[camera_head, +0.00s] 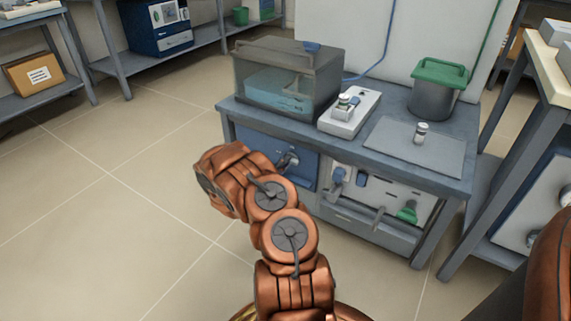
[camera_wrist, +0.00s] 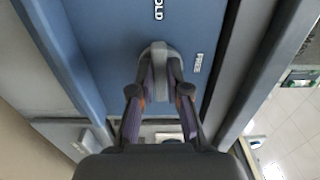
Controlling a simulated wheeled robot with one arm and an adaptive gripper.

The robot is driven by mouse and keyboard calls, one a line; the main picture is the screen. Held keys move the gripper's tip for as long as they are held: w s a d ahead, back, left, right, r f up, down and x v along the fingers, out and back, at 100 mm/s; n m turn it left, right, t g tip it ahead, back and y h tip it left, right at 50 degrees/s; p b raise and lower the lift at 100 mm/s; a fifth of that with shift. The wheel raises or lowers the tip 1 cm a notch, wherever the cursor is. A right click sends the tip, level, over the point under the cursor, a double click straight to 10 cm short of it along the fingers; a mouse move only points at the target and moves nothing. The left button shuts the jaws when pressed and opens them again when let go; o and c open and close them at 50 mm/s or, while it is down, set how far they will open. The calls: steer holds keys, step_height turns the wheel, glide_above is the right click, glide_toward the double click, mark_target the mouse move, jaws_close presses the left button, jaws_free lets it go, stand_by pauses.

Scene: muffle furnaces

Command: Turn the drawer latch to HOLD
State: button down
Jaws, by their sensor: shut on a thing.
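The drawer latch (camera_wrist: 158,52) is a grey rounded knob on a blue panel (camera_wrist: 103,50) in the wrist view. My gripper (camera_wrist: 160,92) is shut on it, one dark finger on each side. Lettering reading "OLD", cut by the frame's top edge, stands above the latch. "FREE" stands to its right. The latch's pointing direction is unclear, as the fingers cover its lower part.
On the bench (camera_head: 340,150) stand a clear water tank (camera_head: 285,80), a white device (camera_head: 349,114) and a green-lidded pot (camera_head: 436,90). A panel with knobs and a green handle (camera_head: 407,212) is right of the drawer. Floor at left is free.

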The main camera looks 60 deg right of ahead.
steer(key=c, duration=1.1)
jaws_free()
steer(key=shift+c, duration=0.2)
steer(key=a, duration=1.2)
steer(key=shift+s, duration=0.25)
